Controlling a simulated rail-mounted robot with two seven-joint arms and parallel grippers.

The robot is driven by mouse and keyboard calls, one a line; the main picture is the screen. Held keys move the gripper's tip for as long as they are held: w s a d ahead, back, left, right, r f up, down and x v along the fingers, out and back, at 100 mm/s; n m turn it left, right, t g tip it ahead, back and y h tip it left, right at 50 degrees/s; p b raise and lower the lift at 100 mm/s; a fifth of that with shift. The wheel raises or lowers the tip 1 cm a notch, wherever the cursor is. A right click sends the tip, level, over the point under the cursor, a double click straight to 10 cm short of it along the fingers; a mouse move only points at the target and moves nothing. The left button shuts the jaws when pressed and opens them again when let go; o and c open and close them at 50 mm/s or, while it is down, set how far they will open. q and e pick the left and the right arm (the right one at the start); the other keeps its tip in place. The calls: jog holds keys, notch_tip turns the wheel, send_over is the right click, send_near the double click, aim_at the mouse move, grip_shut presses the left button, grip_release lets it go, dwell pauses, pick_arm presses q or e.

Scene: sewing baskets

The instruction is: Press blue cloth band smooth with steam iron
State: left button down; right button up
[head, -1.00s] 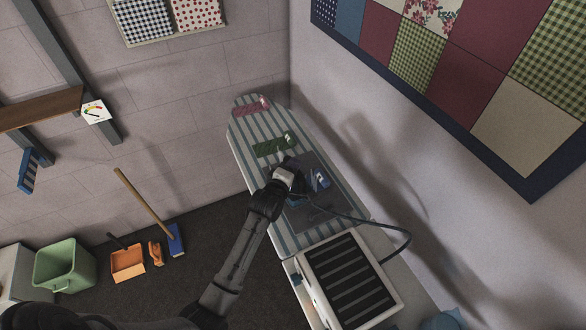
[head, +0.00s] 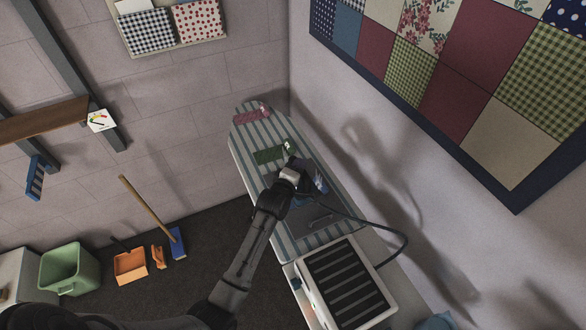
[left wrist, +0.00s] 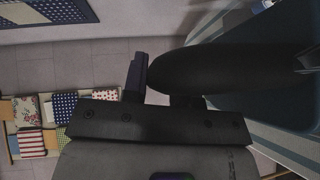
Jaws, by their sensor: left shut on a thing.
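My left gripper (head: 293,180) is low over the middle of the striped ironing board (head: 287,236). It is shut on what looks like the steam iron, mostly hidden by the gripper and wrist. A dark cord loops from there. A blue piece with a pale mark (head: 320,184), apparently part of the blue cloth band, shows just right of the gripper. The rest of the band is hidden, and I cannot tell whether the iron touches it. In the left wrist view a large black rounded shape (left wrist: 230,70) fills the middle. My right gripper is not in view.
A green band (head: 268,155) and a pink band (head: 250,115) lie farther up the board. A dark patch (head: 318,222) lies nearer. The cord runs to a white station with a slatted black top (head: 345,283). A wall stands close on the right.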

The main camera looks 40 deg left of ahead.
pick_arm(q)
jog(key=shift+w+d+r+p, duration=0.2)
jog(key=shift+w+d, duration=0.05)
jog(key=shift+w, duration=0.25)
jog(key=shift+w+d+r+p, duration=0.15)
jog(key=shift+w+d+r, duration=0.1)
jog(key=shift+w, duration=0.25)
jog(key=shift+w+d+f, duration=0.15)
jog(key=shift+w+f, duration=0.05)
jog(key=shift+f, duration=0.05)
jog(key=shift+w+f, duration=0.1)
jog(key=shift+f, duration=0.1)
notch_tip(320, 180, down, 4)
jog(key=b, duration=0.4)
jog(key=shift+f+b, duration=0.25)
jog(key=shift+b, duration=0.1)
jog(key=shift+f+b, duration=0.5)
jog(key=shift+f, duration=0.05)
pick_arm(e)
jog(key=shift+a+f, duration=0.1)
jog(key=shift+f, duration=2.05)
pick_arm(q)
jog(key=shift+f, duration=0.2)
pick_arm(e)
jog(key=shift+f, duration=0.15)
pick_arm(q)
jog(key=shift+f+b, duration=0.3)
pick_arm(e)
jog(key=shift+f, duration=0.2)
